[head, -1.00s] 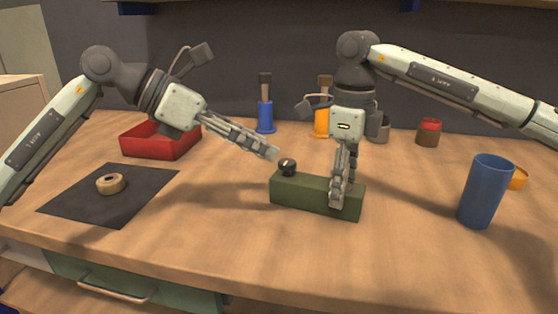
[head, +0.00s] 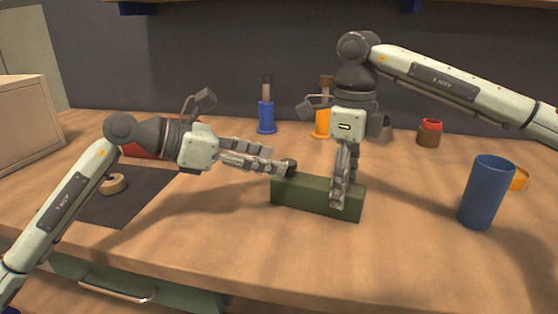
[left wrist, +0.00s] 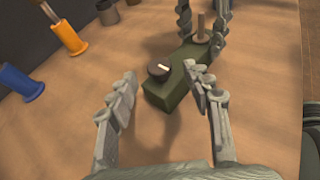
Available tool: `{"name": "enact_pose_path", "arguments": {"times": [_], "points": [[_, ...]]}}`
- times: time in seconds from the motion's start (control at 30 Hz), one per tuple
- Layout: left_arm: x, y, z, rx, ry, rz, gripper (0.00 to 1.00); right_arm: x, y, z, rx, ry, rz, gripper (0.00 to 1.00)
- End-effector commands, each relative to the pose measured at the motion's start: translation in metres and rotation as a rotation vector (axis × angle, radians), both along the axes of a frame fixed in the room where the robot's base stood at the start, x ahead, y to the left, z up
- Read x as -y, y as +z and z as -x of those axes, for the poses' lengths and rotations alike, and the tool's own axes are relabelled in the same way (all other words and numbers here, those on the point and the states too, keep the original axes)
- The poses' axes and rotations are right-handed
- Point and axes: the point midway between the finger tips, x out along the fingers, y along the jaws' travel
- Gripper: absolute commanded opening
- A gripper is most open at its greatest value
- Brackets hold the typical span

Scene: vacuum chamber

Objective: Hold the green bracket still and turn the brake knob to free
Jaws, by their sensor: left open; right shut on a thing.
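The green bracket (head: 308,196) is a long block on the table, with the dark brake knob (head: 291,166) on top of its left end. In the left wrist view the knob (left wrist: 159,69) is black with a pale mark, on the near end of the bracket (left wrist: 168,93). My left gripper (head: 284,170) is open and level beside the knob; in the left wrist view its fingertips (left wrist: 163,82) are spread on either side, short of the knob. My right gripper (head: 342,200) points down and is shut on the bracket's right part.
A blue cup (head: 484,192) stands at the right, with an orange thing (head: 519,179) behind it. A dark mat (head: 120,208) with a tan ring (head: 114,184) and a red tray (head: 138,151) are at the left, partly behind my left arm. Blue (head: 266,118) and orange (head: 321,123) holders stand behind.

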Motion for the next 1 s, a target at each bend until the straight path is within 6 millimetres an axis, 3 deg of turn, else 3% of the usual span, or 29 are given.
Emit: {"name": "enact_pose_path", "arguments": {"times": [0.2, 0.57, 0.9, 1.0], "points": [[0.021, -0.009, -0.011, 0.001, 0.000, 0.002, 0.50, 0.000, -0.002, 0.000, -0.002, -0.002, 0.001, 0.00], [0.025, -0.012, -0.013, 0.000, 0.001, 0.000, 0.50, 0.000, -0.002, 0.000, -0.002, -0.002, 0.001, 0.00], [0.025, -0.012, -0.013, -0.001, 0.000, 0.000, 0.09, 0.000, -0.002, 0.000, -0.002, -0.002, 0.001, 0.00], [0.026, -0.012, -0.012, -0.001, -0.001, 0.001, 0.01, 0.000, -0.002, 0.000, -0.002, -0.003, 0.001, 0.00]]}}
